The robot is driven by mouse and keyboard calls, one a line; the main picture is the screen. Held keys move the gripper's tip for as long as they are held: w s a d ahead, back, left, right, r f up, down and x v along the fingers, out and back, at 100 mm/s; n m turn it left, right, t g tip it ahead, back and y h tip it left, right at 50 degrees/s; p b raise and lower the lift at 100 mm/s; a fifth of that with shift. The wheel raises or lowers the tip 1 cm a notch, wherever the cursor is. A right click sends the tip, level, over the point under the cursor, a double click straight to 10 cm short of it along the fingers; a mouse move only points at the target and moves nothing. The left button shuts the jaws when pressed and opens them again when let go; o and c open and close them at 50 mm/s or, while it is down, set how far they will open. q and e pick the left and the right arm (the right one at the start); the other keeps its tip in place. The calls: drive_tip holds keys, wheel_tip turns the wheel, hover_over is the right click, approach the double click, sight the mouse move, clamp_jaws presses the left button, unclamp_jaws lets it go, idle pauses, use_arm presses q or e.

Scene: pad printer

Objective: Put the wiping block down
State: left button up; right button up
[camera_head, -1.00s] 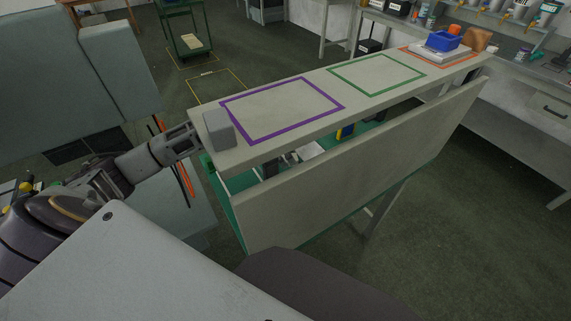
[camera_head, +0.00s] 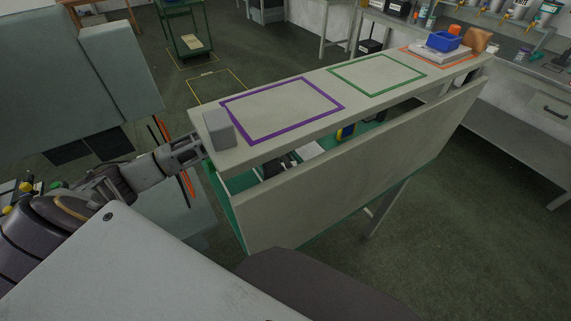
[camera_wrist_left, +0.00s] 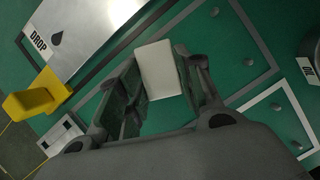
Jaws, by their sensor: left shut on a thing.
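The grey wiping block (camera_head: 219,129) shows at the near left end of the pale shelf top (camera_head: 240,158), just left of the purple outlined area (camera_head: 282,109). My left gripper (camera_head: 203,147) is at the block's left side and shut on it. In the left wrist view the block (camera_wrist_left: 158,69) sits between the two fingers (camera_wrist_left: 160,80). Whether it rests on something or is held above it cannot be told. My right gripper is out of view.
A green outlined area (camera_head: 377,74) is empty, as is the purple one. A blue bin (camera_head: 446,41) stands in the orange outline at the far end. A green surface (camera_wrist_left: 222,45) with a DROP panel (camera_wrist_left: 85,35) and yellow piece (camera_wrist_left: 38,95) lies below the gripper.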

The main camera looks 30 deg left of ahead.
use_arm(q)
drive_tip(key=shift+f, duration=0.1)
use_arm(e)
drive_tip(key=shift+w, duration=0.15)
use_arm(q)
drive_tip(key=o, duration=1)
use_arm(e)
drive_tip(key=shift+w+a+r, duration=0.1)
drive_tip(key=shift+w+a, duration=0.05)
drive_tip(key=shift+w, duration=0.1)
use_arm(q)
drive_tip(key=shift+o, duration=0.2)
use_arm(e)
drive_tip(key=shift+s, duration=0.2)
use_arm(q)
drive_tip(key=shift+a+r, duration=0.15)
drive_tip(key=shift+r, duration=0.35)
drive_tip(key=v, duration=1.1)
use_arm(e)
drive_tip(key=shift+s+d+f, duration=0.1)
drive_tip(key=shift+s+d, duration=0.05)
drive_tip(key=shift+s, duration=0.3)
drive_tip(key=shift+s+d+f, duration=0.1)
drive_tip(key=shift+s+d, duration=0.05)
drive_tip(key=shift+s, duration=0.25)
use_arm(q)
drive_tip(key=shift+r, duration=0.1)
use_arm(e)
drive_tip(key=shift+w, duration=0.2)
